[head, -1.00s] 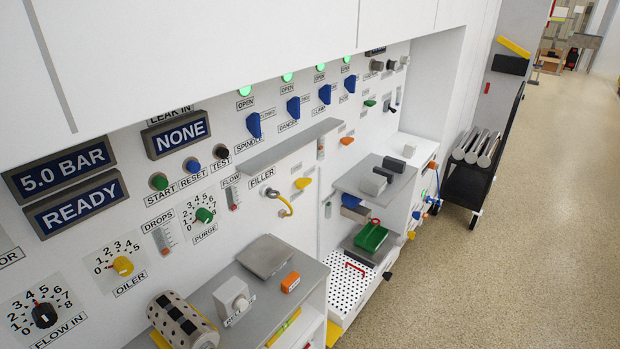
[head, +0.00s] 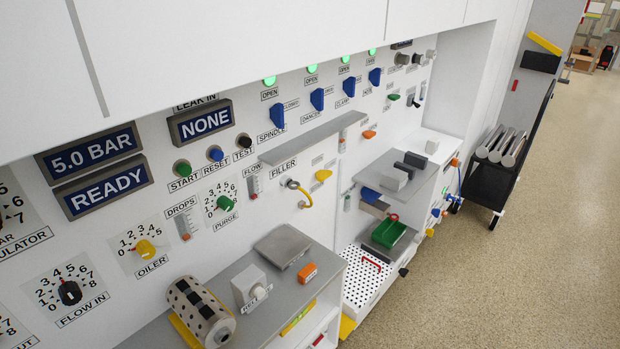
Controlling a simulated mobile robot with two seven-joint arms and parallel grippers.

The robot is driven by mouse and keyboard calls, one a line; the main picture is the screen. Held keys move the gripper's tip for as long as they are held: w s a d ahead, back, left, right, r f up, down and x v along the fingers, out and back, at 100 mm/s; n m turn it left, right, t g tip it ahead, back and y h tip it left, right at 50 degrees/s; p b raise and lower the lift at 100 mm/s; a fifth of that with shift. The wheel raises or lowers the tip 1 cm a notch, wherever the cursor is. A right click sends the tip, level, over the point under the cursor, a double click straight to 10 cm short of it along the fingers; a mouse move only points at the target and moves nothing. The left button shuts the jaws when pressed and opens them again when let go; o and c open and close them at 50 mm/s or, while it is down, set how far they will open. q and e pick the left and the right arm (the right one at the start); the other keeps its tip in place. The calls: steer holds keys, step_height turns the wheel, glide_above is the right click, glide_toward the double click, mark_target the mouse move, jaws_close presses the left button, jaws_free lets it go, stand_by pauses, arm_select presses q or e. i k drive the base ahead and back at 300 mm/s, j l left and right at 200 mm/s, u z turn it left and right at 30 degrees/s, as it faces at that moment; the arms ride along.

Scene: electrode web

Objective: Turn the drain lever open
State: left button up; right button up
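No lever that I can read as the drain lever shows in the head view. Four blue levers stand in a row under green lamps: spindle (head: 277,117), dancer (head: 317,99), clamp (head: 348,87) and one farther right (head: 375,76) whose label is unclear. Smaller handles on the panel are yellow (head: 323,175), orange (head: 369,134) and green (head: 393,97); their labels are too small to read. Neither of my grippers is in view.
Displays read 5.0 BAR (head: 88,150), READY (head: 104,188) and NONE (head: 200,123). A grey shelf (head: 215,283) holds a perforated roll (head: 199,310) and an orange block (head: 307,272). A black cart (head: 488,182) stands beyond the panel. The floor (head: 480,285) at right is clear.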

mark_target(320, 176)
steer(key=i+l+u, duration=0.25)
steer(key=u, duration=0.15)
steer(key=i+l+u, duration=0.15)
steer(key=l+u, duration=0.25)
steer(key=i+l+u, duration=0.1)
steer(key=l, duration=0.25)
steer(key=i+l+u, duration=0.1)
steer(key=l, duration=0.25)
steer(key=i+l+u, duration=0.1)
steer(key=l, duration=0.25)
steer(key=i+l, duration=0.15)
steer(key=l, duration=0.35)
steer(key=i+l, duration=0.1)
steer(key=l, duration=0.4)
steer(key=i+l, duration=0.15)
steer(key=l, duration=0.35)
steer(key=i+l+u, duration=0.1)
steer(key=l, duration=0.35)
steer(key=i+l, duration=0.15)
steer(key=l, duration=0.35)
steer(key=i+l, duration=0.1)
steer(key=l, duration=0.4)
steer(key=i+l, duration=0.15)
steer(key=l, duration=0.35)
